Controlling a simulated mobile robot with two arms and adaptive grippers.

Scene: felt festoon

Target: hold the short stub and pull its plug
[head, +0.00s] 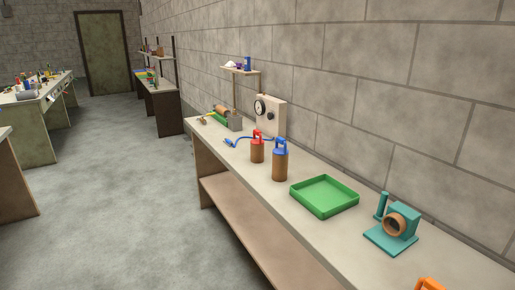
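Two brown cylindrical stubs stand upright, close together, on the long bench (236,180) along the right wall. The shorter stub (257,152) is on the left and has a red plug (257,136) with a loop handle in its top. The taller stub (280,166) is to its right and nearer me, with a blue plug (280,145) that also has a loop handle. Neither of my grippers is in view.
A green tray (324,207) and a teal fixture with a brown ring (397,225) stand nearer me. An orange thing (430,285) is cut off below. Behind are a gauge box (270,114), a blue hose (231,142) and a grey block (235,124). Floor left is clear.

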